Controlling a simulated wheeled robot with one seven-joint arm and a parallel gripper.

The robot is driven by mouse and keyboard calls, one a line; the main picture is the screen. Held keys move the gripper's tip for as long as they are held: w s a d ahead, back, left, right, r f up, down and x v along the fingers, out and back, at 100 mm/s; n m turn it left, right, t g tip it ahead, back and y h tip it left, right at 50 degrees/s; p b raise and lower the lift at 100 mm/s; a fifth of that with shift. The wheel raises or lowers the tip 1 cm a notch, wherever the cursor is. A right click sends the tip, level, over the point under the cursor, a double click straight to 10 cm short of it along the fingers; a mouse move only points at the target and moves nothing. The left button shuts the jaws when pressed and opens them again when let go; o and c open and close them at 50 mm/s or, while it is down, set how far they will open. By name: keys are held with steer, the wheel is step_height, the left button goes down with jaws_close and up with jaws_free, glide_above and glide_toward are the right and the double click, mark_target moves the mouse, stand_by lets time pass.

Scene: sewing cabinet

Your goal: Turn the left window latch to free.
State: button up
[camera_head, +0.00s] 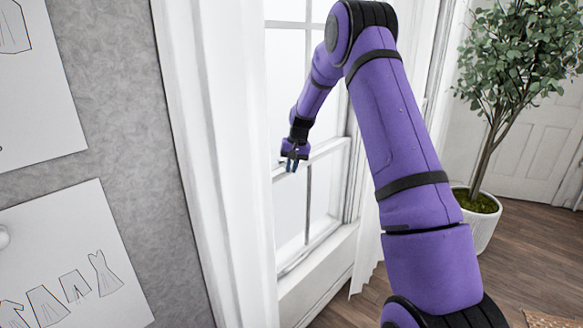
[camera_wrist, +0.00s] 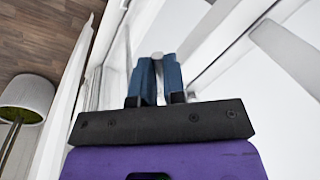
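My gripper (camera_head: 291,165) is at the window's middle rail, at the far end of my purple arm. In the wrist view its two blue fingers (camera_wrist: 159,75) are close together. A small pale grey piece, which looks like the left window latch (camera_wrist: 157,55), shows between the fingertips, and they appear to pinch it. Most of the latch is hidden by the fingers, so its turn angle cannot be told. In the head view the gripper covers the latch. The white window (camera_head: 308,190) has an upper and a lower sash.
A white curtain (camera_head: 215,180) hangs left of the window, close to my gripper. A potted tree (camera_head: 480,215) stands to the right on the wooden floor (camera_head: 525,265). Sewing sketches (camera_head: 75,255) hang on the grey wall.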

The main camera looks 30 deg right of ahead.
jaws_close()
steer(key=shift+d, duration=0.1)
steer(key=w+d+n+g, duration=0.1)
steer(key=d+n, duration=0.3)
steer(key=n, duration=0.5)
steer(key=w+d+n+g+h, duration=0.1)
steer(key=w+d+n+g, duration=0.1)
steer(key=d+n, duration=0.3)
steer(key=shift+w+n, duration=0.15)
steer(key=shift+n, duration=1.75)
steer(key=shift+d, duration=0.1)
steer(key=o, duration=0.6)
jaws_free()
steer(key=shift+c, duration=0.2)
